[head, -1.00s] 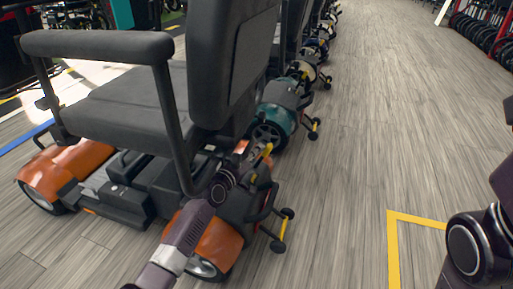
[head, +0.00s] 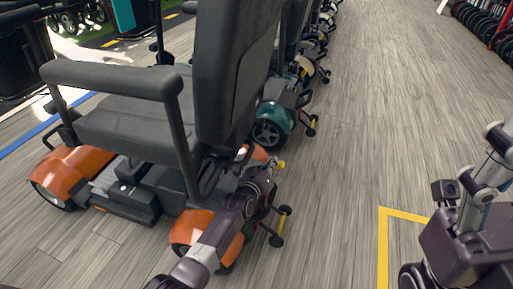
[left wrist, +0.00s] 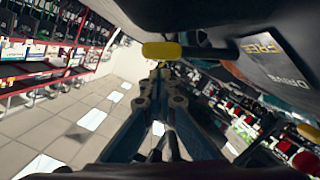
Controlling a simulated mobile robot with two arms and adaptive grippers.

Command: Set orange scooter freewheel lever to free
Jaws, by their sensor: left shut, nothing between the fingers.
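The orange scooter (head: 192,226) stands at the left in the head view, with a dark grey seat and backrest. Its freewheel lever (left wrist: 163,50) shows in the left wrist view as a yellow grip on a dark shaft that runs right. Beside it is a label (left wrist: 268,55) reading FREE and DRIVE. A small yellow tip (head: 279,164) shows at the scooter's rear in the head view. My left gripper (left wrist: 160,70) is shut and empty, its fingertips close below the yellow grip; I cannot tell whether they touch it. My right gripper is not clearly in view.
A teal scooter (head: 272,120) and more scooters stand in a row beyond. A rear bar with small wheels and a yellow strip (head: 282,220) sticks out low behind the orange scooter. The wooden aisle floor (head: 370,110) is clear. A yellow floor line (head: 383,250) lies at front right.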

